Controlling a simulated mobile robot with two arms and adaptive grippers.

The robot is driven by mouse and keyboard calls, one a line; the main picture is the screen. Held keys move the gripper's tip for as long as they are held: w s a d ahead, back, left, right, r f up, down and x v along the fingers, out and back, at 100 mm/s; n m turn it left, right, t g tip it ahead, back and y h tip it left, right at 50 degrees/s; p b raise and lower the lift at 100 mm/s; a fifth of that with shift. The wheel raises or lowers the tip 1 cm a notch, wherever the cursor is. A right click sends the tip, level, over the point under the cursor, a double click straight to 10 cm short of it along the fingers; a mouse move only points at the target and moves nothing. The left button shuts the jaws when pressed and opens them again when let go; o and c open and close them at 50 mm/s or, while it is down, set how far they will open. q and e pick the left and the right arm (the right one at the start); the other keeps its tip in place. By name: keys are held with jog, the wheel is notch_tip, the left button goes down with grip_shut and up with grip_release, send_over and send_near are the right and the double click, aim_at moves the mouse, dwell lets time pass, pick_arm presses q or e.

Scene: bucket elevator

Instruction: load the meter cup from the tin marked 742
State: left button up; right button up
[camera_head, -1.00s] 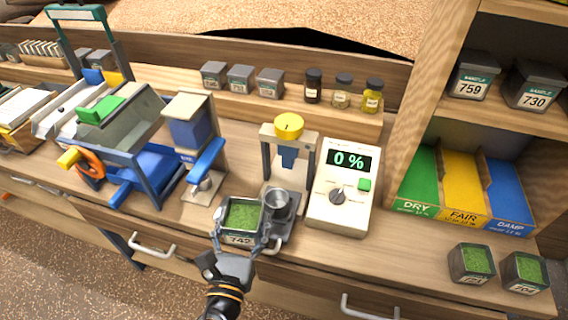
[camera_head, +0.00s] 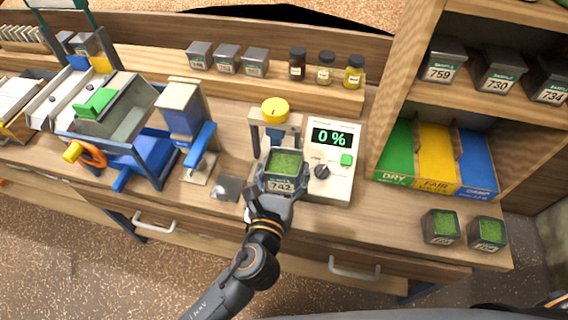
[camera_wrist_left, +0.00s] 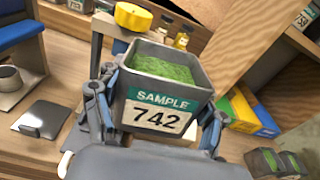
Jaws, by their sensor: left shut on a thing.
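My left gripper (camera_head: 279,190) is shut on the tin marked 742 (camera_head: 281,186), an open grey tin with green material inside. It holds the tin roughly upright in front of the meter's press, which has a yellow knob (camera_head: 275,110). In the left wrist view the tin (camera_wrist_left: 158,117) sits between the fingers of the gripper (camera_wrist_left: 155,130), its label facing the camera. The meter box (camera_head: 333,150) stands just right of the press and reads 0 %. The meter cup is hidden behind the tin in both current views. My right gripper is not in view.
A flat metal lid (camera_head: 228,188) lies on the bench left of the tin. Further left is a blue-levered device (camera_head: 185,125). Two green-filled tins (camera_head: 440,227) stand at the right, below the DRY, FAIR and DAMP bins (camera_head: 436,160). Vials (camera_head: 325,68) stand behind.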

aim_at(280, 162)
pick_arm(q)
jog(key=shift+r, duration=0.3)
jog(key=shift+w+f, duration=0.1)
jog(key=shift+f, duration=0.25)
jog(key=shift+w+a+f+n+g, duration=0.3)
jog(key=shift+w+f, duration=0.15)
jog(key=shift+f, duration=0.3)
jog(key=shift+w+a+f+n+g, duration=0.25)
jog(key=shift+w+f, duration=0.2)
jog(key=shift+f, duration=0.25)
jog(key=shift+w+a, duration=0.1)
jog(key=shift+w, duration=0.1)
jog(key=shift+r+g+p, duration=0.1)
jog(key=shift+g+p, duration=0.15)
jog(key=shift+p, duration=0.65)
jog(key=shift+r+n+g+p, duration=0.2)
jog(key=shift+n+g+p, duration=0.1)
jog(key=shift+p, duration=1)
jog(key=shift+r+n+g+p, duration=0.3)
jog(key=shift+n+g+p, duration=0.1)
jog(key=shift+p, duration=1.7)
jog(key=shift+r+g+p, duration=0.3)
jog(key=shift+p, duration=0.8)
dwell(0.3)
